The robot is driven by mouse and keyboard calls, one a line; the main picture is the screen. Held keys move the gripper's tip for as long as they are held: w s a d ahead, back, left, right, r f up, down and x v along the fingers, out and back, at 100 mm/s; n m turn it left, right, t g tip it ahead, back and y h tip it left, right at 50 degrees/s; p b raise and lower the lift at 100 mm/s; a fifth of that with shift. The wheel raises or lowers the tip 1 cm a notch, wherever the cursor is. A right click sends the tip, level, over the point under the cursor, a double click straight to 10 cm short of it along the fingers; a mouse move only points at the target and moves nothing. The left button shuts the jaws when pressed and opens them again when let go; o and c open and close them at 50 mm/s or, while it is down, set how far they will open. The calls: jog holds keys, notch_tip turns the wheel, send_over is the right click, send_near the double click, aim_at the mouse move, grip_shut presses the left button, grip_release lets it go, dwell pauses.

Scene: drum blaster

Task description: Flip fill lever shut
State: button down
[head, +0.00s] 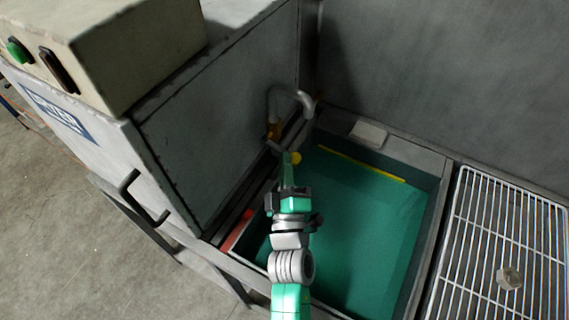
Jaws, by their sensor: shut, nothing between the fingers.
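A curved grey pipe (292,94) rises at the back left corner of the green basin (350,220). A small yellow-orange fitting (273,130) sits at its base. A short dark bar (274,146) just below the fitting may be the fill lever; it is too small to be sure. My gripper (287,157) is shut and empty, its teal fingers pointing away from me at the basin's left edge. The fingertips are close to the bar; I cannot tell if they touch. A round yellow knob or ball (296,158) shows just right of the fingertips.
A grey cabinet (220,120) with a dark handle (140,195) stands left of the basin. A beige box (130,50) with a green button (18,50) tops it. A wire rack (500,250) lies right. A red part (240,228) lies by the basin's left rim.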

jog(key=v, duration=0.7)
jog(key=shift+s+f, duration=0.15)
jog(key=shift+s, duration=0.25)
notch_tip(320, 180, up, 24)
jog(key=w+d+m+t+h, duration=0.1)
jog(key=m+t+h, duration=0.15)
jog(key=m, duration=0.55)
jog(key=s+a+r+m+p, duration=0.15)
jog(key=s+r, duration=0.25)
jog(key=r, duration=0.4)
jog(key=s+r+m+y, duration=0.1)
jog(key=s+r+m, duration=0.1)
jog(key=s+r, duration=0.35)
jog(key=s+a+r+m+p, duration=0.1)
jog(key=s+r+m, duration=0.1)
jog(key=r, duration=0.7)
notch_tip(320, 180, up, 32)
jog(key=p, duration=3.3)
jog(key=shift+w+r+t+y, duration=0.2)
jog(key=shift+w+t+y, duration=0.1)
jog(key=shift+t+y, duration=0.05)
